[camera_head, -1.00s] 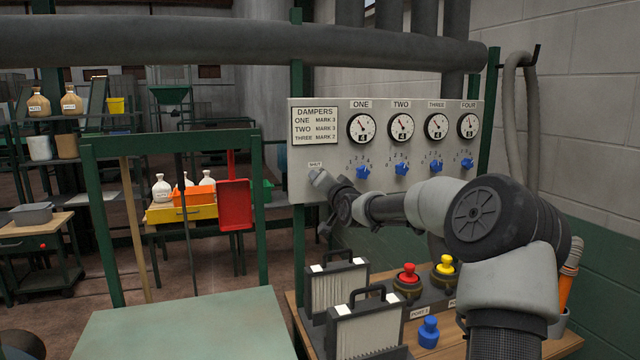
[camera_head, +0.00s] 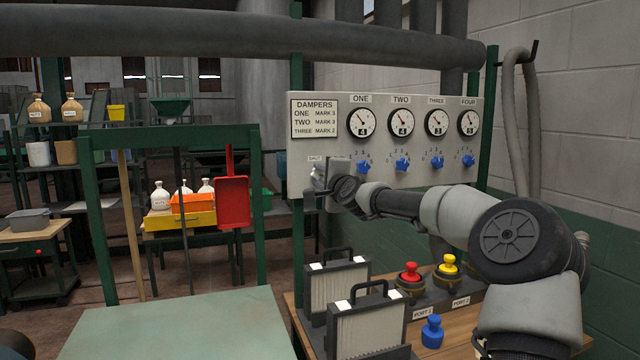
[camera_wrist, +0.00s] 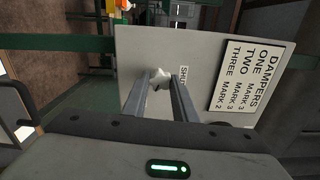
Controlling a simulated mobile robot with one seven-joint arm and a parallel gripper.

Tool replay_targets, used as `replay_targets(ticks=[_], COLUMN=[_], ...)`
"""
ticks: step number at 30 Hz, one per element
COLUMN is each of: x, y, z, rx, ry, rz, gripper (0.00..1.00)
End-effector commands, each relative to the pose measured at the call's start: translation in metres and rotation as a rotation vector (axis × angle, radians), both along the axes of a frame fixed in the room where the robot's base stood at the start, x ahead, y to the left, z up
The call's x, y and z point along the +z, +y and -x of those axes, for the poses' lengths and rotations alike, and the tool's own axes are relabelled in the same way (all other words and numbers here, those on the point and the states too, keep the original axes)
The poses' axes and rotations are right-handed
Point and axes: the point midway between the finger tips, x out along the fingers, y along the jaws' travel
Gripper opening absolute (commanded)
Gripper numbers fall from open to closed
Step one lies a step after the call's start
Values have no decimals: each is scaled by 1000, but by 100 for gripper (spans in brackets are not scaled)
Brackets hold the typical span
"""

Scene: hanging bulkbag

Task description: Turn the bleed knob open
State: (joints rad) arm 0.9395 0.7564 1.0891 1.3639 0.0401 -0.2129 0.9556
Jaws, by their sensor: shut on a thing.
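A pale star-shaped knob (camera_wrist: 161,77) sits on the grey panel (camera_wrist: 140,45), beside the label SHUT (camera_wrist: 184,76). I take it to be the bleed knob. My gripper (camera_wrist: 160,82) is shut on this knob, one finger on each side. In the head view my gripper (camera_head: 318,186) is at the panel's (camera_head: 330,155) lower left corner, just below the SHUT label (camera_head: 315,158). The gripper and wrist hide most of the knob there. I cannot read its turn angle.
Several gauges (camera_head: 361,123) with blue dials (camera_head: 363,167) run along the panel to the right. A thick pipe (camera_head: 200,42) crosses above.

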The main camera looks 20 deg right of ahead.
Motion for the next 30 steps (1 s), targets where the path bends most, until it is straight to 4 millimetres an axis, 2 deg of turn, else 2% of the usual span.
replay_targets(ticks=[9, 26, 27, 29, 30], x=[-1, -1, -1, -1, -1], y=[0, 0, 0, 0, 0], z=[0, 0, 0, 0, 0], rx=[-1, -1, -1, -1, -1], ry=[0, 1, 1, 1, 1], rz=[-122, -149, -149, -149, -148], gripper=[3, 3, 32, 42, 44])
